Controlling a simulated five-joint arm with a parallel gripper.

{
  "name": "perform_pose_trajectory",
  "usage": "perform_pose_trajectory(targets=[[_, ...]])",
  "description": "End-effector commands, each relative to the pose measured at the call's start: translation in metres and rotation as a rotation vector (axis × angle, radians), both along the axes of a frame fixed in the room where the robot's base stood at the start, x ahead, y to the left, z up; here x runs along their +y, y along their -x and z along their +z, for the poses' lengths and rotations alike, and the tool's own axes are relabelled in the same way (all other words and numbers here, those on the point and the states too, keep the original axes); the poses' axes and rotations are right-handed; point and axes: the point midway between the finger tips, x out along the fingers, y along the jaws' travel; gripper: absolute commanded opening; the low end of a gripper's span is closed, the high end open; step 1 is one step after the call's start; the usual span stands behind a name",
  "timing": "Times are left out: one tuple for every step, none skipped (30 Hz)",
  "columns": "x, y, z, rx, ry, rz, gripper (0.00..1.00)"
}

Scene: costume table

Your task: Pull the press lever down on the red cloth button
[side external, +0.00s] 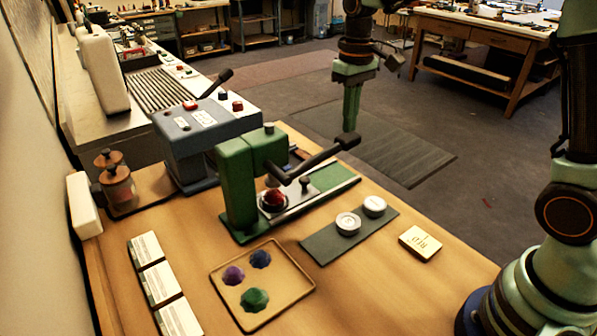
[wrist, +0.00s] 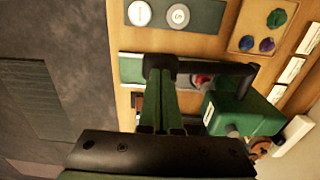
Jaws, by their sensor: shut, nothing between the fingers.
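The green press (side external: 238,180) stands on the wooden table with its black lever (side external: 312,160) sticking out to the right, raised, ending in a dark knob (side external: 348,141). The red cloth button (side external: 275,199) sits in the die under the press head. In the wrist view the press (wrist: 240,115), the lever (wrist: 215,66) and part of the red button (wrist: 203,80) show. My gripper (side external: 349,128) is shut and empty, pointing down just above the knob. In the wrist view my fingertips (wrist: 162,75) overlap the knob; I cannot tell whether they touch it.
A tray (side external: 226,300) with purple, blue and green cloth pieces lies in front of the press. A grey machine (side external: 205,140) stands behind. The front right tabletop is clear.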

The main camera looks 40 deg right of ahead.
Motion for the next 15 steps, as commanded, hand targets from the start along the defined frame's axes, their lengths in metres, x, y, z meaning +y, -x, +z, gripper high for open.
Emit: perform_pose_trajectory(targets=[[0.0,0.0,-0.002,0.0,0.0,0.0,0.0],[0.0,0.0,-0.003,0.0,0.0,0.0,0.0],[0.0,0.0,-0.005,0.0,0.0,0.0,0.0],[0.0,0.0,-0.006,0.0,0.0,0.0,0.0],[0.0,0.0,-0.007,0.0,0.0,0.0,0.0],[0.0,0.0,-0.008,0.0,0.0,0.0,0.0],[0.0,0.0,-0.009,0.001,0.0,0.0,0.0],[0.0,0.0,-0.01,0.001,0.0,0.0,0.0],[0.0,0.0,-0.012,0.0,0.0,0.0,0.0],[0.0,0.0,-0.013,0.0,0.0,0.0,0.0],[0.0,0.0,-0.013,0.0,0.0,0.0,0.0],[0.0,0.0,-0.013,-0.001,0.0,0.0,0.0],[0.0,0.0,-0.013,-0.001,0.0,0.0,0.0],[0.0,0.0,-0.013,-0.001,0.0,0.0,0.0],[0.0,0.0,-0.014,0.0,0.0,0.0,0.0]])
